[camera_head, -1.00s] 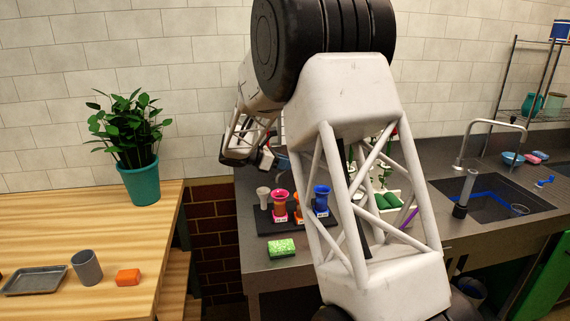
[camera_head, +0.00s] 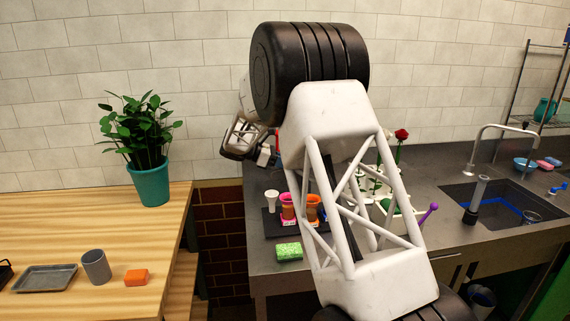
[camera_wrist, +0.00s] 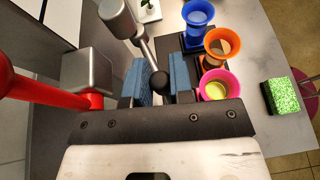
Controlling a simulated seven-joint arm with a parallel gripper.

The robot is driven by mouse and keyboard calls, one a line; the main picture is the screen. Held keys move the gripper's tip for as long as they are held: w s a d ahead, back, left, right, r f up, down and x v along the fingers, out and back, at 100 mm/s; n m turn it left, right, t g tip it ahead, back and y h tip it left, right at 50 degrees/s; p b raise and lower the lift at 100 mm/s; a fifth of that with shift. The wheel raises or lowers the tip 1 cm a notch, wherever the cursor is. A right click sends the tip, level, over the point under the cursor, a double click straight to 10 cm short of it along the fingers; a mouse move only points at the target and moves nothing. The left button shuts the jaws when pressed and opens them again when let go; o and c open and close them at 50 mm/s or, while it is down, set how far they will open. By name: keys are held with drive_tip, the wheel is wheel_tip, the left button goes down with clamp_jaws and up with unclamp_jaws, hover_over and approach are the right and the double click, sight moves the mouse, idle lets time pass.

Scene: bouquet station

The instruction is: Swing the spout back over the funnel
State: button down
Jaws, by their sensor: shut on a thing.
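In the wrist view, my gripper (camera_wrist: 160,72) has its two blue pads on either side of a black ball knob (camera_wrist: 159,84). The knob is at the end of a slanting grey metal rod (camera_wrist: 146,50), which leads up to a grey cylinder (camera_wrist: 117,18). I cannot tell surely whether this rod is the spout. In the head view, my gripper (camera_head: 264,155) is small, beyond my arm, near the wall and above the counter. A pale flared cup (camera_head: 271,200), possibly the funnel, stands on the dark tray below it. The wrist view does not clearly show this cup.
Pink (camera_wrist: 217,86), orange (camera_wrist: 222,44) and blue (camera_wrist: 198,14) flared cups stand right of my gripper. A green sponge (camera_wrist: 284,96) lies beyond them. A red bar (camera_wrist: 45,90) and grey block (camera_wrist: 88,70) are close on the left. The sink (camera_head: 500,205) is far right.

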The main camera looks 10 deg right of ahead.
drive_tip(key=shift+w+r, duration=0.1)
drive_tip(key=shift+w, duration=0.1)
idle(0.3)
drive_tip(key=c, duration=1)
unclamp_jaws()
drive_tip(key=shift+a, duration=0.2)
drive_tip(key=shift+v, duration=3.75)
drive_tip(key=shift+s, duration=0.1)
